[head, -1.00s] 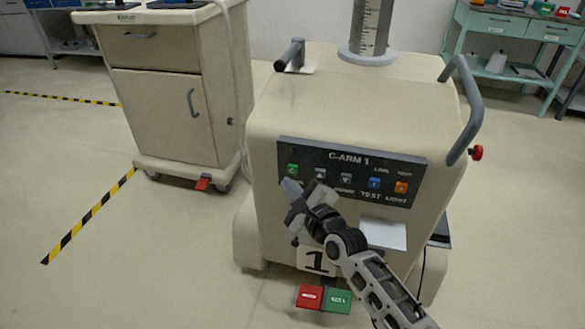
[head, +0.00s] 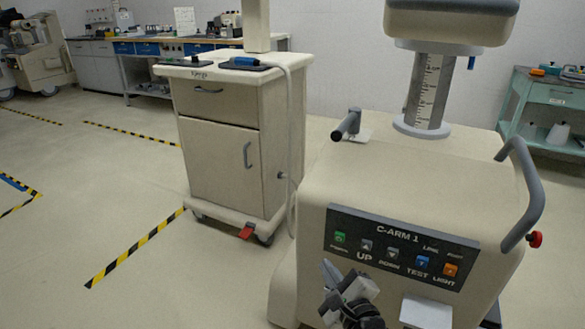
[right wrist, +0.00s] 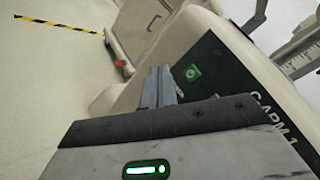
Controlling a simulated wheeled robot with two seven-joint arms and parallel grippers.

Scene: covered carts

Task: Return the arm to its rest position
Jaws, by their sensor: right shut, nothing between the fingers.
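My right gripper (head: 331,272) is at the lower middle of the head view, in front of the lower left part of the C-ARM 1 control panel (head: 400,237). It is shut and empty. Its closed fingers also show in the right wrist view (right wrist: 160,84), just left of the panel's green button (right wrist: 192,73). I cannot tell whether they touch the machine. The green button also shows in the head view (head: 340,238), clear of the gripper. My left gripper is not in view.
The beige C-ARM 1 cart (head: 440,170) fills the right front, with a grey handle (head: 530,190) on its right. A beige cabinet cart (head: 220,150) stands left of it. A green bench (head: 550,95) is at the back right. Floor at the left is open, with striped tape (head: 135,250).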

